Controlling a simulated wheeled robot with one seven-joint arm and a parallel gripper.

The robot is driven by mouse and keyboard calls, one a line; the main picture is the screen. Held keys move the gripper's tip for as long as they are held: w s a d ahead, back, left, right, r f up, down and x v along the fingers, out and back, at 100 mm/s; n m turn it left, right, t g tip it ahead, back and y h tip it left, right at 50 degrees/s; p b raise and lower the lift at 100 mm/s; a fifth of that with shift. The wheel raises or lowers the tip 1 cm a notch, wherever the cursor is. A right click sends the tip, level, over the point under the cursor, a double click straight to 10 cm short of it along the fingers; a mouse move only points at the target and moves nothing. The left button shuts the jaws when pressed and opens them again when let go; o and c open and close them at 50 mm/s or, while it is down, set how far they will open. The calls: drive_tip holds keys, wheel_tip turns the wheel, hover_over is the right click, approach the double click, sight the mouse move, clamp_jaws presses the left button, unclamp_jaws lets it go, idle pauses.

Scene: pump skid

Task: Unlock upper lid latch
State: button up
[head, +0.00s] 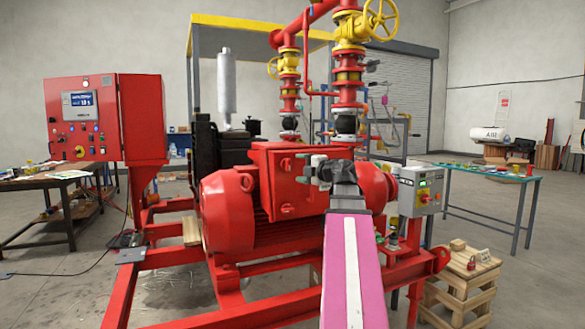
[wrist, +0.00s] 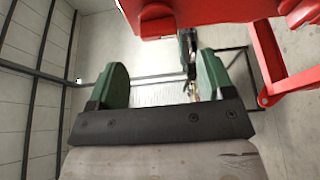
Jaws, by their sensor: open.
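The red terminal box (head: 272,190) sits on top of the red motor, and its lid faces me. A small red upper latch (head: 285,163) shows near the lid's top, and a similar lower latch (head: 287,210) near its bottom. My gripper (head: 304,170) is just right of the upper latch, in front of the lid. In the wrist view my gripper (wrist: 162,82) has its two green fingers wide apart with nothing held between them. A red protruding block (wrist: 157,22) lies beyond the fingertips; I cannot tell whether it is the upper latch. My wrist hides the lid's right part.
A grey control box (head: 420,192) with buttons stands right of the motor. A wooden crate (head: 462,285) holds small items at lower right. Red pipes with yellow valves (head: 350,28) rise behind. A red control cabinet (head: 105,118) stands left.

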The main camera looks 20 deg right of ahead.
drive_tip(key=v, duration=0.3)
drive_tip(key=shift+s, duration=0.1)
drive_tip(key=shift+d, duration=0.1)
idle(0.4)
